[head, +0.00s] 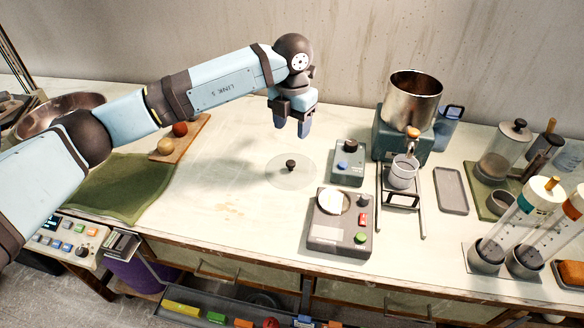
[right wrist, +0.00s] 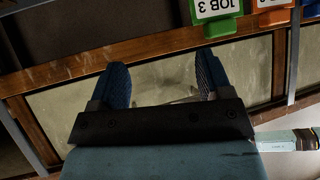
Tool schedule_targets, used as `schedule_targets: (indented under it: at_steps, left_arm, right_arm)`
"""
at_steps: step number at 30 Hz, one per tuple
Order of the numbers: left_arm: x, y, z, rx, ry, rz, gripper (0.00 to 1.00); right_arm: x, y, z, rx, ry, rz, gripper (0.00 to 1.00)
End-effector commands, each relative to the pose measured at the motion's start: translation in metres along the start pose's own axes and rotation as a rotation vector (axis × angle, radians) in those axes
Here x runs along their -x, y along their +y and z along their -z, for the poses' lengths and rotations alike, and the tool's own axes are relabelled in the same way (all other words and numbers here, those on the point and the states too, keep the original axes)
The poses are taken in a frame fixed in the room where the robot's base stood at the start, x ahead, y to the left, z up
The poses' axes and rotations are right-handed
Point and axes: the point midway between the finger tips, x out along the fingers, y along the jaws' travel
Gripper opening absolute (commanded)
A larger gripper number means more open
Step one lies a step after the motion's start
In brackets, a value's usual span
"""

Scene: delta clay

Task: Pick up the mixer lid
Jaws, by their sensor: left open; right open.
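The mixer lid (head: 275,171) is a clear, round, flat disc with a dark knob in its middle. It lies flat on the white counter in the middle of the head view. The metal mixer bowl (head: 412,96) stands open on its blue-grey base (head: 398,142), right of the lid and further back. My left gripper (head: 291,130) points down above the counter, over the far side of the lid and apart from it. It is open and empty. My right gripper (right wrist: 160,88) is open and empty in the right wrist view, in front of the counter's wood-framed front panels.
A small control box (head: 348,177) and a grey scale-like device (head: 342,240) stand close to the lid's right. A wooden board (head: 185,142) with round food and a green cloth (head: 125,187) lie to the left. Clear counter lies left of the lid.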

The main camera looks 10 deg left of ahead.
Motion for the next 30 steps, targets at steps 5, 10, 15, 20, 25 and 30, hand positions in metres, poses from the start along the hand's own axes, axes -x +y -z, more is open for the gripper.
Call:
schedule_targets:
  at_steps: [5, 10, 15, 20, 25, 30]
  left_arm:
    - [-0.037, -0.001, 0.001, -0.002, 0.004, 0.003, 0.55]
    - [-0.059, -0.001, 0.001, -0.002, 0.002, 0.004, 0.55]
    - [-0.067, -0.001, 0.001, -0.003, 0.001, 0.005, 0.55]
    - [-0.085, 0.000, 0.004, -0.003, 0.004, 0.005, 0.55]
    - [-0.110, 0.000, 0.004, -0.002, 0.003, 0.006, 0.55]
    - [-0.115, 0.001, 0.004, -0.003, 0.000, 0.006, 0.55]
  right_arm:
    - [0.005, -0.003, -0.007, -0.003, -0.011, 0.003, 0.72]
    - [0.005, -0.004, -0.007, -0.002, -0.009, 0.003, 0.72]
    - [0.004, -0.001, -0.004, 0.004, -0.005, 0.002, 0.72]
    - [0.005, 0.001, 0.000, 0.012, -0.002, -0.001, 0.72]
    - [0.005, 0.003, 0.001, 0.015, 0.002, -0.003, 0.72]
    - [0.005, 0.003, 0.001, 0.015, 0.001, -0.003, 0.72]
